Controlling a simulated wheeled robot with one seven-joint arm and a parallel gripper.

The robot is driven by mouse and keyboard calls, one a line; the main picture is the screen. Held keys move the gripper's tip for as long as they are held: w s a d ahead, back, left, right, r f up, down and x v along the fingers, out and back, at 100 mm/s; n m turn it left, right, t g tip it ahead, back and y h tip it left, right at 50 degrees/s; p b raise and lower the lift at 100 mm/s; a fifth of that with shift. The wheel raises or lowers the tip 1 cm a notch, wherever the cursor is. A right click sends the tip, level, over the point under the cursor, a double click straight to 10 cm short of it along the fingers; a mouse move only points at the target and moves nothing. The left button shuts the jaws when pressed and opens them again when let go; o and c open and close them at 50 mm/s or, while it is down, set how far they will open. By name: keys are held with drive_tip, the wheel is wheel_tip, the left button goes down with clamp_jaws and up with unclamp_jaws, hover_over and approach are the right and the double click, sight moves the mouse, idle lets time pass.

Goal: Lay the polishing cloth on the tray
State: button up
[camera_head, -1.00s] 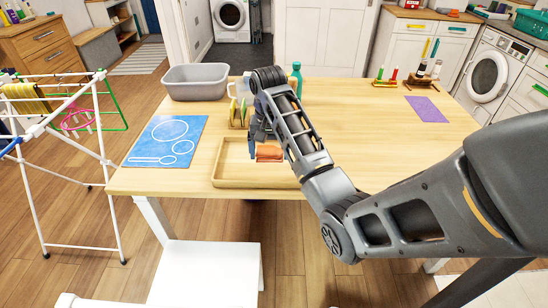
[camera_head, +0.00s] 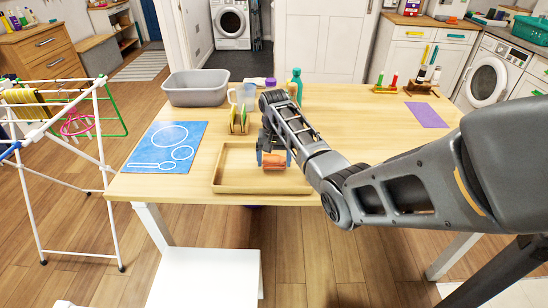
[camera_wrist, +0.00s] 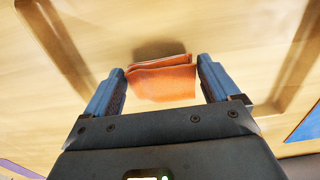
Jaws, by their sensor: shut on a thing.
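The polishing cloth (camera_head: 276,160) is orange and folded. It hangs between the fingers of my gripper (camera_head: 274,158), over the wooden tray (camera_head: 232,187). In the wrist view the cloth (camera_wrist: 161,81) sits between the two blue fingertips of the gripper (camera_wrist: 161,85), with a dark shadow beside it on the pale wood. The gripper is shut on the cloth. The tray is shallow with a raised rim and lies at the table's front edge. I cannot tell whether the cloth touches the tray floor.
A blue mat (camera_head: 168,147) with printed outlines lies left of the tray. Behind the tray stand a small rack (camera_head: 239,123), a clear jug (camera_head: 241,95), a teal bottle (camera_head: 296,86) and a grey basin (camera_head: 196,89). A purple cloth (camera_head: 427,115) lies at right. The table's right middle is clear.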

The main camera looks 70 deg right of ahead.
sight(273, 162)
drive_tip(key=shift+f, duration=0.45)
drive_tip(key=o, duration=0.9)
drive_tip(key=shift+b, duration=0.75)
wheel_tip(273, 162, up, 8)
drive_tip(key=shift+w+a+r, duration=0.1)
drive_tip(key=shift+a, duration=0.05)
